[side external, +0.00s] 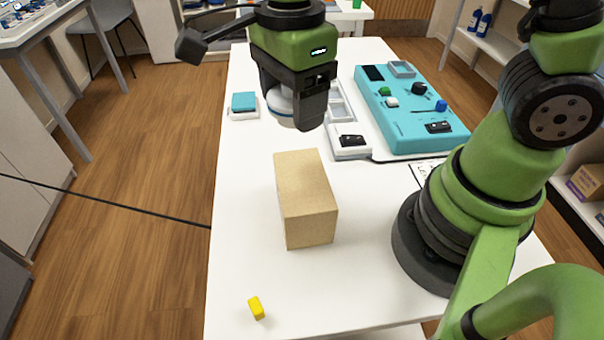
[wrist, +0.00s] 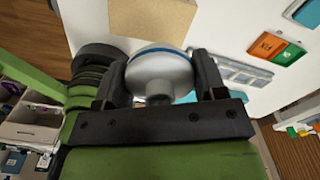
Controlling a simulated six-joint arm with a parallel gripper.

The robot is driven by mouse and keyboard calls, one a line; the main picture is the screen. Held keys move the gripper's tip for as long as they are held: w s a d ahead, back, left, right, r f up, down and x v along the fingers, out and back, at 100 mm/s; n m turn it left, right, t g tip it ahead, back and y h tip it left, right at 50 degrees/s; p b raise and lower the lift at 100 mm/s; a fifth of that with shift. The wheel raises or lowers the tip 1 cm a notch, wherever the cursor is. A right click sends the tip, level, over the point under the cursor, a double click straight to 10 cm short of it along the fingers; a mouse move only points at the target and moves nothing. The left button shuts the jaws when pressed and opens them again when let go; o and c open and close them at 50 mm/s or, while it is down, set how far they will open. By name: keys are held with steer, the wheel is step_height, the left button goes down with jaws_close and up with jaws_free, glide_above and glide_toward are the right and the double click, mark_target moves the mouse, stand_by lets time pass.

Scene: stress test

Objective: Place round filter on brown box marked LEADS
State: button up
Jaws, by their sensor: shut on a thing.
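The round filter (side external: 281,106) is a white-grey disc with a blue rim band. My gripper (side external: 300,118) is shut on it and holds it above the table, behind and a little above the brown box (side external: 306,200). In the wrist view the filter (wrist: 158,74) sits between both fingers, with its narrow neck toward the camera. The brown box stands on the white table with a bare top. No LEADS marking shows on its visible faces. Part of the box also shows at the top of the wrist view (wrist: 152,17).
A teal panel (side external: 400,122) with knobs and a white tray (side external: 349,146) stand right of the gripper. A small teal block (side external: 243,102) lies at the left edge. A yellow block (side external: 257,307) lies at the front. A partly hidden paper (side external: 424,172) with writing lies by my base.

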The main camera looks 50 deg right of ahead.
steer(key=shift+s+f+n, duration=0.3)
steer(key=shift+s, duration=0.5)
glide_above(302, 179)
step_height(302, 179, down, 4)
steer(key=shift+f, duration=2.55)
steer(key=o, duration=0.9)
steer(key=shift+f, duration=0.15)
